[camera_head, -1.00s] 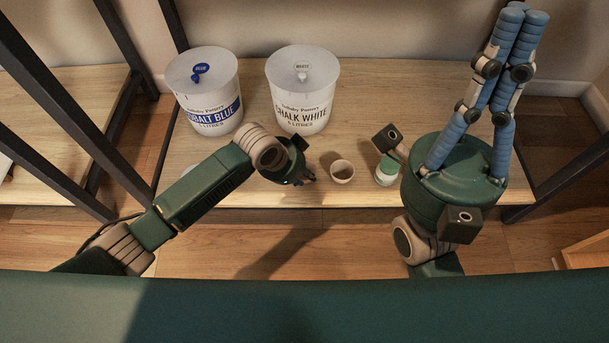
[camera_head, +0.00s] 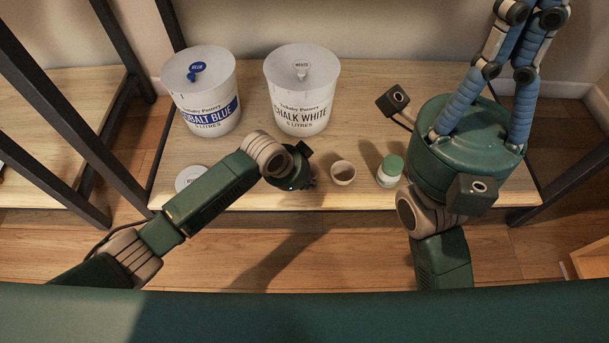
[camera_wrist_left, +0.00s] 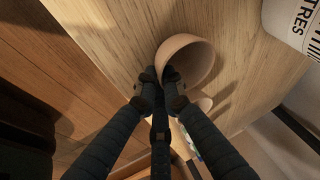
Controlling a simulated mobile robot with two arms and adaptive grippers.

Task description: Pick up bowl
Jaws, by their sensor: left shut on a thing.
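A small beige bowl (camera_wrist_left: 205,60) is tilted between the fingers of my left gripper (camera_wrist_left: 163,85) in the left wrist view. The fingers are shut on its rim. In the head view my left gripper (camera_head: 297,172) is low over the shelf's front part, and its own body hides most or all of the held bowl. A second small beige bowl (camera_head: 343,173) stands upright just to its right; it also shows partly behind the held one in the wrist view (camera_wrist_left: 204,102). My right gripper (camera_head: 530,14) points up at the right, its fingertips cut off by the frame.
A blue-labelled tub (camera_head: 203,95) and a chalk white tub (camera_head: 301,92) stand at the back of the wooden shelf (camera_head: 370,110). A green-capped jar (camera_head: 390,172) is right of the second bowl. A white disc (camera_head: 188,177) lies at left, partly behind my left arm.

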